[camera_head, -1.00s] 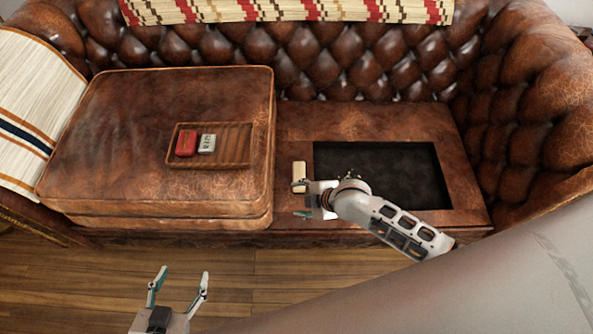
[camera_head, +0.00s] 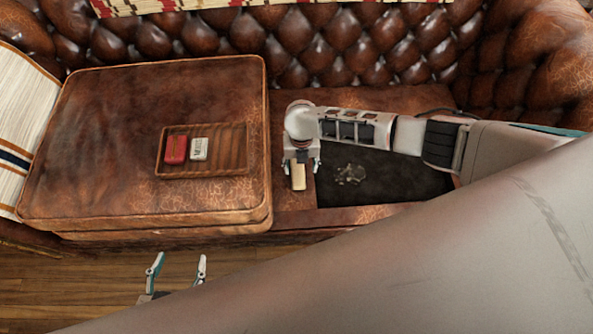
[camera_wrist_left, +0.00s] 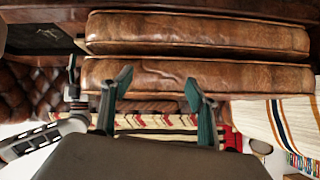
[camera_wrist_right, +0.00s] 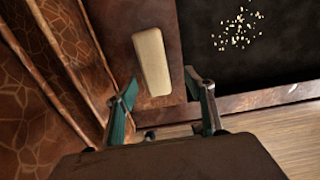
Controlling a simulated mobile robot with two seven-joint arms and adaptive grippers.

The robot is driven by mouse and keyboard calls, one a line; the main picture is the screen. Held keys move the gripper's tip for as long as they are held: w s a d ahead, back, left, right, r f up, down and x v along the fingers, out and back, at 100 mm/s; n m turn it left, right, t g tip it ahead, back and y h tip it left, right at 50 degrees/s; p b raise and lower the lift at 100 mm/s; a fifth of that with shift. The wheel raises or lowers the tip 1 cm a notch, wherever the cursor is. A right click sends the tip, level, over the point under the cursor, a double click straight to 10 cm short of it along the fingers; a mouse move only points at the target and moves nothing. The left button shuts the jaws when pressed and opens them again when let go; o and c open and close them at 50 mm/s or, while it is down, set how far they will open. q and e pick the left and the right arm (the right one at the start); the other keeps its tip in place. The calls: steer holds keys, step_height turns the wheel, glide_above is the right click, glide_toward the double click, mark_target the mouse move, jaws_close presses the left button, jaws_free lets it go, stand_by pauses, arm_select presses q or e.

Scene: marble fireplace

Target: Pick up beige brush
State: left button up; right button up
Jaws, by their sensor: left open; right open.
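The beige brush (camera_head: 298,176) lies on the brown leather seat, in the strip between the cushion and the dark panel. In the right wrist view the brush (camera_wrist_right: 152,62) is a plain beige block just beyond the fingertips, between their lines. My right gripper (camera_head: 301,168) is open and points down at the brush from above; in its wrist view its fingers (camera_wrist_right: 160,90) are apart, and I cannot tell whether they touch the brush. My left gripper (camera_head: 177,268) is open and empty in front of the sofa; its fingers (camera_wrist_left: 157,85) show apart in its wrist view.
A thick leather cushion (camera_head: 110,130) stands left of the brush, close by. On it is a wooden tray (camera_head: 225,165) with a red box (camera_head: 175,149) and a white box (camera_head: 199,149). The dark panel (camera_head: 400,180) right of the brush bears scattered light crumbs (camera_head: 349,174).

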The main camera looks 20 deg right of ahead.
mark_target(298, 171)
steer(key=shift+a+f, duration=0.1)
steer(key=shift+f, duration=0.7)
steer(key=shift+w+a+f+b, duration=0.1)
steer(key=shift+w+f+b, duration=0.05)
steer(key=shift+f+b, duration=0.4)
steer(key=shift+w+a+f+b, duration=0.1)
steer(key=shift+f+b, duration=0.25)
steer(key=shift+f, duration=0.35)
step_height(298, 171, down, 2)
steer(key=shift+w+b, duration=0.15)
steer(key=shift+b, duration=0.25)
steer(key=shift+w+r, duration=0.15)
steer(key=shift+w, duration=0.05)
steer(key=c, duration=1.3)
steer(key=shift+o, duration=0.2)
arm_select(q)
steer(key=shift+w+d, duration=0.3)
steer(key=shift+d, duration=0.15)
arm_select(e)
steer(key=shift+r, duration=0.15)
